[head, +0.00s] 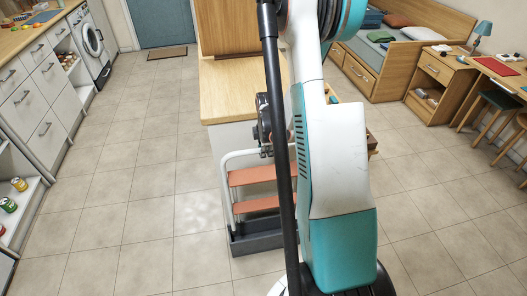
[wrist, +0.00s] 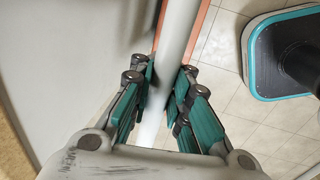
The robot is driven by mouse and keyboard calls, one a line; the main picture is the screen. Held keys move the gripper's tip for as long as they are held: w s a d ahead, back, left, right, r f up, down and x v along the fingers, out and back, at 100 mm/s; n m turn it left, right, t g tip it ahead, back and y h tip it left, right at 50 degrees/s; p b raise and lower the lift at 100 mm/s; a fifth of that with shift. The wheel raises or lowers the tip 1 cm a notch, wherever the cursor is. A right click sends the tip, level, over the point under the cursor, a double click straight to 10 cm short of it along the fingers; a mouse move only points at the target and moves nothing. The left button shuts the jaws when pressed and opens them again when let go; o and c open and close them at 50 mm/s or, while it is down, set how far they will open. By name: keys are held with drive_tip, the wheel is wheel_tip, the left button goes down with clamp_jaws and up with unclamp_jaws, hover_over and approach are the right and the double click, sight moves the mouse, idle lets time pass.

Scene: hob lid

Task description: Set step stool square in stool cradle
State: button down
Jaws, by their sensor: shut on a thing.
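The step stool (head: 250,178) has a white tube frame and two orange treads, and stands upright beside the wooden-topped unit in the head view. The stool cradle (head: 262,242) is a dark grey tray at its foot. The stool's lower legs reach down into the cradle's outline; whether the feet rest flat and square in it I cannot tell. My gripper (wrist: 167,88) is shut on the stool's white top rail (wrist: 178,35), with teal pads on both sides in the wrist view. My arm hides the stool's right side and part of the cradle in the head view.
The wooden-topped unit (head: 222,95) stands right behind the stool. Tiled floor (head: 150,215) is clear to the left. White drawers (head: 42,95) line the far left, and a bed (head: 400,55) and desk stand at the right.

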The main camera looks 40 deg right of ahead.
drive_tip(key=shift+d+f+b, duration=0.1)
drive_tip(key=shift+b, duration=0.3)
drive_tip(key=shift+f+b, duration=2.2)
drive_tip(key=shift+f, duration=0.55)
drive_tip(key=shift+f, duration=0.2)
idle(0.3)
